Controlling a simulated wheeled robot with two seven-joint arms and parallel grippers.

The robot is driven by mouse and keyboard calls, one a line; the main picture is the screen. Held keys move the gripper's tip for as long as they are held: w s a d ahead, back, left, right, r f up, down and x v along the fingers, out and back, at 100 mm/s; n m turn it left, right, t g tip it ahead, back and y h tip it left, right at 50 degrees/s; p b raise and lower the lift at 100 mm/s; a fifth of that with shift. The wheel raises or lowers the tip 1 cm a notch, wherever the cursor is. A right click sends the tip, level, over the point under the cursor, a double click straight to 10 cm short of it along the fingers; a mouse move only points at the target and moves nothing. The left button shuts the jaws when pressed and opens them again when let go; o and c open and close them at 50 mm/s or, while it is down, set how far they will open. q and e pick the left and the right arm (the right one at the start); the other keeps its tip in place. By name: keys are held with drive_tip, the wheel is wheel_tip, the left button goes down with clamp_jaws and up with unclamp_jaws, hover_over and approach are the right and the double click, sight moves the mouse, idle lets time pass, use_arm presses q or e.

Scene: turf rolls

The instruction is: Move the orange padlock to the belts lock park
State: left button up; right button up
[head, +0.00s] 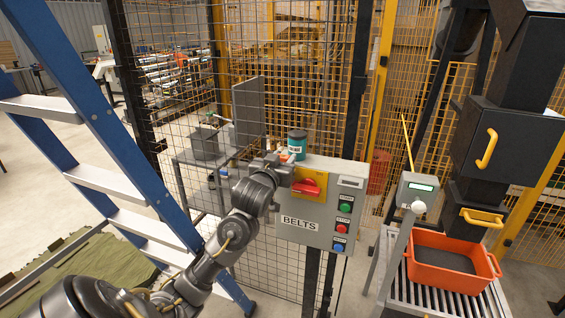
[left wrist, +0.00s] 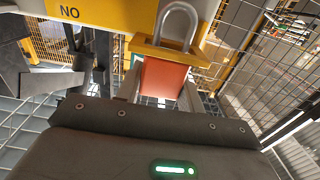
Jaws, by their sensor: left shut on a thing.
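The orange padlock (left wrist: 172,77) is between my left gripper's fingers in the left wrist view, its grey shackle pointing up. A yellow band crosses at the foot of the shackle. The shackle overlaps a yellow plate marked "NO"; I cannot tell whether it touches or hooks onto anything. In the head view my left gripper (head: 284,163) is at the upper left corner of the grey BELTS box (head: 285,234), by its red rotary switch (head: 309,187). The padlock is not clear there. No lock park is clearly identifiable. My right gripper is not in view.
A teal container (head: 297,143) stands at the top of the BELTS box. A blue ladder (head: 110,135) is at left, with mesh fencing behind. An orange tub (head: 450,263) sits on a roller conveyor at right, beside a small grey display box (head: 417,191).

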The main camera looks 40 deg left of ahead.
use_arm(q)
drive_tip(key=shift+r, duration=0.6)
drive_tip(key=r, duration=0.1)
drive_tip(key=d+r+b, duration=0.1)
drive_tip(key=s+r+b, duration=0.1)
drive_tip(key=shift+d+r, duration=0.15)
drive_tip(key=shift+r, duration=0.1)
drive_tip(key=s+d+r+b, duration=0.7)
drive_tip(key=d+r, duration=0.1)
drive_tip(key=d, duration=0.1)
drive_tip(key=shift+s+d+r+b, duration=0.15)
drive_tip(key=shift+s+d+b, duration=0.15)
drive_tip(key=shift+d, duration=0.1)
drive_tip(key=w+d+f+m+h, duration=0.25)
drive_tip(key=d+f, duration=0.25)
drive_tip(key=f, duration=0.4)
drive_tip(key=w+d+f+m+h, duration=0.2)
drive_tip(key=d+f+h, duration=0.3)
drive_tip(key=f, duration=0.4)
drive_tip(key=s+d+f+y, duration=0.1)
drive_tip(key=s+f, duration=0.3)
drive_tip(key=f, duration=0.4)
drive_tip(key=s+d+f+t, duration=0.1)
drive_tip(key=s+f, duration=0.3)
drive_tip(key=f, duration=0.4)
drive_tip(key=shift+f+n+y, duration=0.25)
drive_tip(key=shift+n+y, duration=0.1)
